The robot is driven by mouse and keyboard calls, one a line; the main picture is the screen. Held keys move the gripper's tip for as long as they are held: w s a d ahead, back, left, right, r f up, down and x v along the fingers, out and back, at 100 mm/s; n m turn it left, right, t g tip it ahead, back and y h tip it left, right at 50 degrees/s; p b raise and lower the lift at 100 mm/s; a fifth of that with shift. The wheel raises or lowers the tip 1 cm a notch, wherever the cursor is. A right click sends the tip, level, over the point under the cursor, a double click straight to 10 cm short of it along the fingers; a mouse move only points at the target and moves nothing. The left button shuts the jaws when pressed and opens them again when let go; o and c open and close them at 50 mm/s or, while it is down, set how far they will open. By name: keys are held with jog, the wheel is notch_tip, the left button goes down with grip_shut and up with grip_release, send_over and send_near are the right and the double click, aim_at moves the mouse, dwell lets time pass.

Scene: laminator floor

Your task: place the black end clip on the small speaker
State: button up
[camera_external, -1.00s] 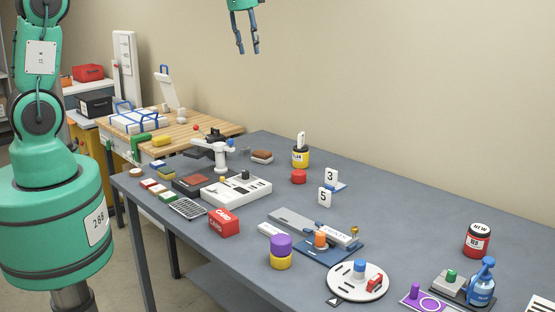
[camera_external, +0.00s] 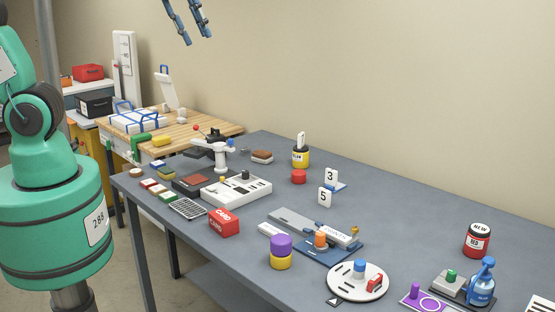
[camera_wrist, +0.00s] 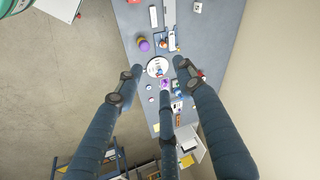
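My gripper (camera_external: 198,38) is high above the table at the top of the external view, near the wall. Its blue fingers are spread and nothing is between them. In the wrist view the open fingers (camera_wrist: 157,76) frame the table far below. I cannot pick out a black end clip or a small speaker with certainty. A small black triangular piece (camera_external: 334,300) lies at the front table edge. A white round plate (camera_external: 345,287) with dark slots bears a blue knob and a red block; it also shows in the wrist view (camera_wrist: 151,67).
The grey table (camera_external: 240,262) is crowded. It holds a red CARD box (camera_external: 224,223), a purple-and-yellow cylinder (camera_external: 281,252), a white control box (camera_external: 236,191), a blue spray bottle (camera_external: 481,283) and a red jar (camera_external: 477,240). The back right stretch is clear.

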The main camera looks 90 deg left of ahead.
jog(key=s+d+f+n+t+h, duration=0.1)
jog(key=s+d+f+n, duration=0.1)
jog(key=s+d, duration=0.9)
jog(key=shift+s+f, duration=0.5)
jog(key=shift+f, duration=0.3)
notch_tip(320, 180, down, 14)
jog(key=b, duration=1.3)
jog(key=shift+r+b, duration=0.2)
jog(key=shift+b, duration=0.1)
